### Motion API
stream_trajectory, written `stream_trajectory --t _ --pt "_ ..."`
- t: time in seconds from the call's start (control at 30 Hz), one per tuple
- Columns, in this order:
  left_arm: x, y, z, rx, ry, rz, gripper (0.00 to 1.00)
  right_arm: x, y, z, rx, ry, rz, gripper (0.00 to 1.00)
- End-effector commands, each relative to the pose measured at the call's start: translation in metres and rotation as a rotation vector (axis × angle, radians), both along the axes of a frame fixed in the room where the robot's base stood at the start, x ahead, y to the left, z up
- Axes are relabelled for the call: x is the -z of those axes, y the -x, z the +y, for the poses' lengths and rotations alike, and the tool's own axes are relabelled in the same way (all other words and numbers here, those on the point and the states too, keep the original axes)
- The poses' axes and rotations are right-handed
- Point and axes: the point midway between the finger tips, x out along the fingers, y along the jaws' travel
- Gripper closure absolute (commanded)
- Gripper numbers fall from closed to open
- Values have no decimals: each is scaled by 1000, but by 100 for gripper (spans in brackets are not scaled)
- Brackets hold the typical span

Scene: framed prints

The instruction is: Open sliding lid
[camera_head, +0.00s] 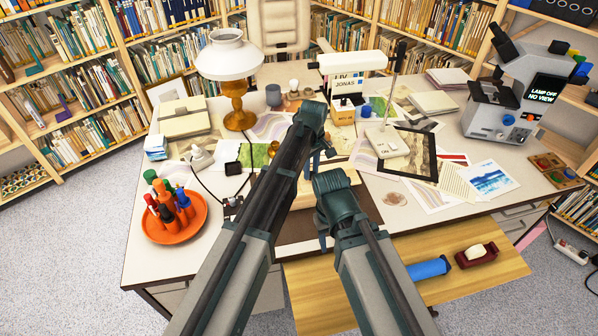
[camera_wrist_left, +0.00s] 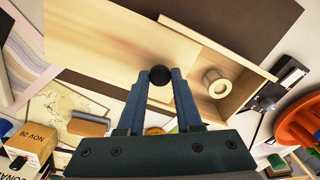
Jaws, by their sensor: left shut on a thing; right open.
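A pale wooden box (camera_head: 302,196) lies on the desk, mostly hidden by my arms in the head view. The left wrist view shows its wooden lid panel (camera_wrist_left: 100,42) with a round black knob (camera_wrist_left: 157,73). My left gripper (camera_wrist_left: 160,82) is shut on the knob, one finger on each side. Right of the lid, part of the box is uncovered, and a pale ring-shaped cylinder (camera_wrist_left: 215,83) lies inside. In the head view my left gripper (camera_head: 318,155) is over the box. My right gripper (camera_head: 323,232) is open near the box's front side; its fingers are partly hidden.
An orange tray (camera_head: 165,234) of bottles and a lamp (camera_head: 236,108) stand left. A switch box with a rod (camera_head: 388,142), a framed print (camera_head: 408,154) and a microscope (camera_head: 505,105) are right. A drawer (camera_head: 480,283) is pulled out in front.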

Motion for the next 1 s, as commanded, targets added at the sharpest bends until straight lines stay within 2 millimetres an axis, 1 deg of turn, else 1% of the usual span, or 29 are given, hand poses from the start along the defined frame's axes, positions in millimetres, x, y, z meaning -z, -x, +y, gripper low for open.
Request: stream_trajectory --t 0.27,0.3,0.43,0.77,0.87,1.0 --pt "0 0 0 -2 -1 -1 100 0 0 0 0 0 0 50" --pt "0 0 0 -2 -1 -1 59 0 0 0 0 0 0 50" --pt "0 0 1 -1 -1 -1 36 0 0 0 0 0 0 50" --pt "-1 0 1 -1 0 0 36 -1 0 0 0 0 0 50" --pt "-4 0 1 -1 0 0 36 -4 0 0 0 0 0 50" --pt "-14 0 1 -1 0 0 36 -14 0 0 0 0 0 50"
